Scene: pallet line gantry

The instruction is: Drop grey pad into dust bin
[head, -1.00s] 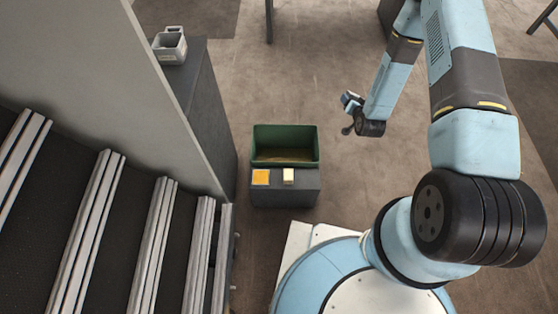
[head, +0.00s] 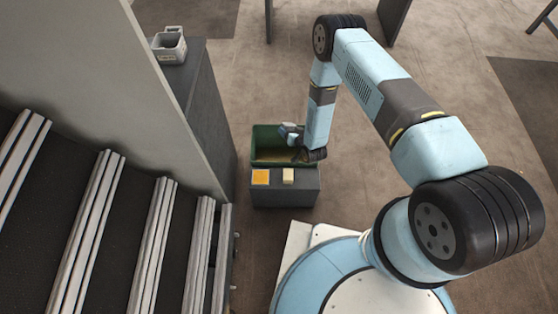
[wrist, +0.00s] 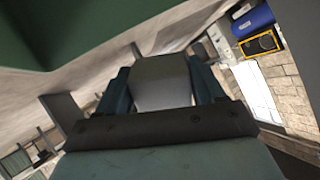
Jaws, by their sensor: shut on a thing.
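The green open bin (head: 259,146), which I take for the dust bin, stands on the floor behind a low dark block in the head view. My gripper (head: 289,130) is over the bin's right part in that view, small and partly hidden by my wrist. In the wrist view my gripper (wrist: 162,92) is shut on the grey pad (wrist: 162,80), which sits between its two blue fingers. The pad cannot be told apart clearly in the head view. A green surface, likely the bin, fills the upper left of the wrist view. The gap between pad and bin cannot be judged.
A grey crate (head: 169,46) stands on a dark cabinet at the left. Floor is clear at right.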

